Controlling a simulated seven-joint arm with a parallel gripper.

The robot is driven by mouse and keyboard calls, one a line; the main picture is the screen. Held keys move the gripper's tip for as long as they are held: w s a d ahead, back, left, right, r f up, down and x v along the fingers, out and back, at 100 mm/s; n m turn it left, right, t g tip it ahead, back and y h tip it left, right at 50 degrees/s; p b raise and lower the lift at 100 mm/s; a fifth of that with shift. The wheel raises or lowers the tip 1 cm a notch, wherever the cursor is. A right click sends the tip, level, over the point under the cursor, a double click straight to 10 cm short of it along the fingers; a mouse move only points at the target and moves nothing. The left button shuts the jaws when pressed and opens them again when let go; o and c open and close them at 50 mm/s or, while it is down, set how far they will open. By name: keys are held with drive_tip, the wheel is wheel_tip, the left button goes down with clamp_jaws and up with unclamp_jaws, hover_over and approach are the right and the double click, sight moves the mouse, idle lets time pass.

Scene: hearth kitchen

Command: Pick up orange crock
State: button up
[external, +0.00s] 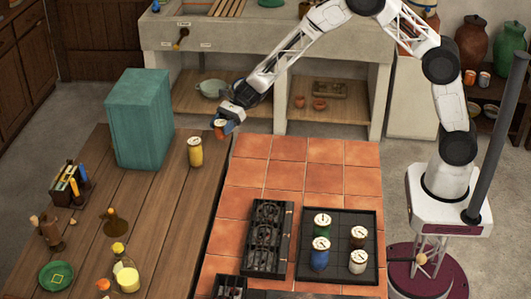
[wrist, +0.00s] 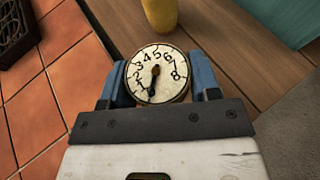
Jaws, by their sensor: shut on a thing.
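The orange crock (external: 219,132) has a pale round lid; in the wrist view the lid (wrist: 157,74) is a numbered dial with a dark pointer. My gripper (external: 228,123) is shut on it, with a blue finger on each side, also seen in the wrist view (wrist: 160,82). The crock appears held above the far edge of the counter, near the seam between wood and tiles. Its underside is hidden in the wrist view.
A yellow crock (external: 195,152) stands close by on the wooden top, and a teal box (external: 140,118) stands left of it. A black tray (external: 309,268) holds several lidded crocks at the right. A black rack (external: 266,238) lies beside it. The far tiles (external: 290,148) are clear.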

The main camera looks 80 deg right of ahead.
drive_tip(key=shift+s+r, duration=0.15)
drive_tip(key=shift+s, duration=1.15)
